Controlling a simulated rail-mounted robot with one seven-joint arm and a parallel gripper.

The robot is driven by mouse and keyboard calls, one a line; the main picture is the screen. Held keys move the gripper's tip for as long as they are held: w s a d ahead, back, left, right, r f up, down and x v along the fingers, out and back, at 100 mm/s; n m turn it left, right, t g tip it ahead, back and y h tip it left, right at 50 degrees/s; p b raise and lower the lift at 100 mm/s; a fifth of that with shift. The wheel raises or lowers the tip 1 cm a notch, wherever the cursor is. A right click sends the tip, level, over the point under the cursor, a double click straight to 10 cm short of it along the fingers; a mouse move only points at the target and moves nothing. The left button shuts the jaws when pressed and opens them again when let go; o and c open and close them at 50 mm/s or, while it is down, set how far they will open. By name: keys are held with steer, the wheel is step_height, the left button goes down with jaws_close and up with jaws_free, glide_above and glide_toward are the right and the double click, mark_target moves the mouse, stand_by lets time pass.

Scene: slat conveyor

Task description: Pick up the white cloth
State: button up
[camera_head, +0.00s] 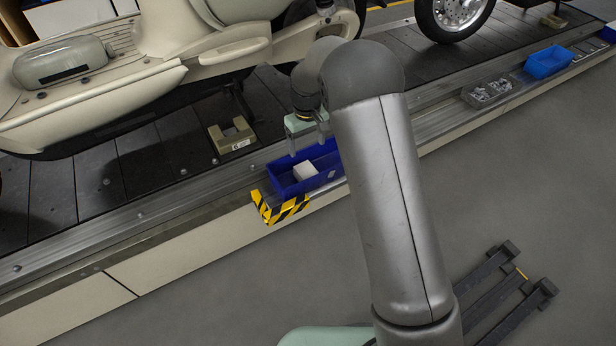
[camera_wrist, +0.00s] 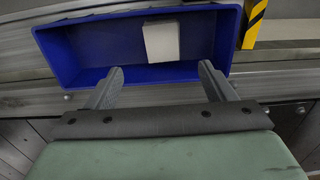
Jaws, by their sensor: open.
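The white cloth (camera_head: 305,171) is a small folded white block lying in a blue bin (camera_head: 284,190) on the conveyor's edge. In the wrist view the cloth (camera_wrist: 161,42) lies at the bin's far side, right of its middle, and the blue bin (camera_wrist: 52,55) shows from above. My gripper (camera_head: 308,143) is over the bin's rear side in the head view. In the wrist view my gripper (camera_wrist: 162,74) is open, its two fingers apart and pointing at the bin's near wall. The cloth is beyond the fingertips, and nothing is between them.
Yellow-black hazard tape (camera_head: 279,208) marks the ledge beside the bin. A beige block (camera_head: 232,136) stands on the dark slats behind. A cream scooter (camera_head: 110,80) stands on the conveyor. A grey tray (camera_head: 488,94) and another blue bin (camera_head: 548,62) sit farther right along the ledge.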

mark_target(306, 170)
step_height(306, 170, down, 8)
steer(key=shift+r+b, duration=0.1)
steer(key=shift+b, duration=1.05)
steer(key=f+b, duration=0.1)
steer(key=f, duration=0.1)
steer(key=f+b, duration=0.1)
steer(key=f, duration=0.2)
steer(key=shift+w+a+f+b, duration=0.1)
steer(key=shift+a+b, duration=0.1)
steer(key=shift+b, duration=0.1)
steer(key=c, duration=1)
